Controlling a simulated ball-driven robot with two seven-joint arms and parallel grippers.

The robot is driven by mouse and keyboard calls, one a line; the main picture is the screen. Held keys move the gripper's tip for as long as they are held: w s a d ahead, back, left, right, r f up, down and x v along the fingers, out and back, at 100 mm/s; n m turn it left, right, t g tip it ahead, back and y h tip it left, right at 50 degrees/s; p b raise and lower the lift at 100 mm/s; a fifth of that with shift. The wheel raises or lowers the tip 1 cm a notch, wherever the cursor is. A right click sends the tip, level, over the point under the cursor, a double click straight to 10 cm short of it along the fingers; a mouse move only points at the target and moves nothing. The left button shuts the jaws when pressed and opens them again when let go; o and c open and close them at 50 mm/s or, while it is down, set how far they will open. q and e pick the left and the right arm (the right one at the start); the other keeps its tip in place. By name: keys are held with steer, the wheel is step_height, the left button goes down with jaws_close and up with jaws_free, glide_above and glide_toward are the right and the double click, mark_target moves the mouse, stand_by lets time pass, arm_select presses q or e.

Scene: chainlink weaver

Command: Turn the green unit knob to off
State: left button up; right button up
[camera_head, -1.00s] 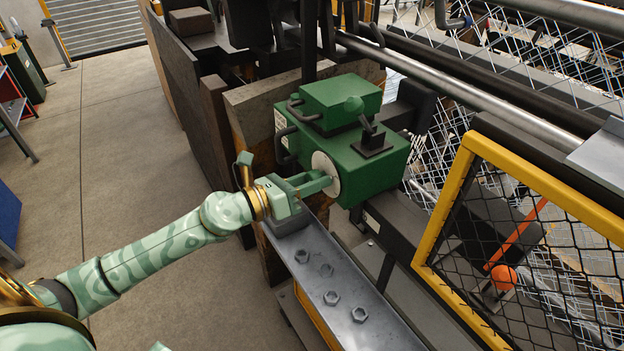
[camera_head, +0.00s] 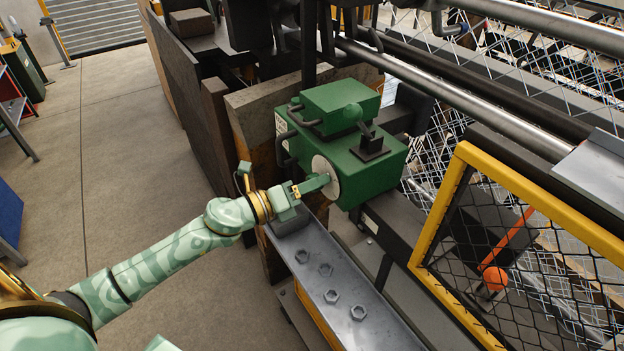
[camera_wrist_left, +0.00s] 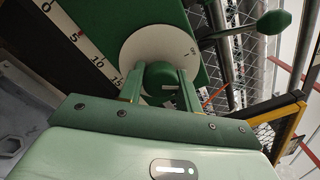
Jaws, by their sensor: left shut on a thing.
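The green unit (camera_head: 372,160) is a green box with a smaller green block on top, a lever and a round white dial plate (camera_head: 326,172) on its front-left face. The dial plate, with small dark marks, also shows in the left wrist view (camera_wrist_left: 150,42). The green knob (camera_wrist_left: 160,80) sits in the middle of the plate. My left gripper (camera_head: 318,184) is at the dial, its two fingers (camera_wrist_left: 160,88) shut on the knob, one on each side. In the head view the fingers and wrist mostly hide the knob. My right gripper is in neither view.
A grey steel beam (camera_head: 345,292) with several hex bolts runs below my left wrist. A yellow-framed mesh guard (camera_head: 440,205) stands at the right, with an orange ball-ended lever (camera_head: 495,278) behind it. Open concrete floor (camera_head: 125,165) lies to the left.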

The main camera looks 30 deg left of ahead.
arm_select(q)
steer(key=n+p, duration=0.2)
steer(key=n, duration=0.2)
steer(key=shift+r, duration=0.2)
steer(key=shift+n+p, duration=0.8)
steer(key=shift+n, duration=0.6)
steer(key=shift+f, duration=0.1)
steer(key=o, duration=1)
steer(key=shift+c, duration=0.2)
steer(key=shift+s, duration=0.1)
steer(key=b+v, duration=0.1)
steer(key=v, duration=1.5)
steer(key=shift+s+f, duration=0.15)
steer(key=shift+f, duration=0.05)
steer(key=shift+n+t+y, duration=0.3)
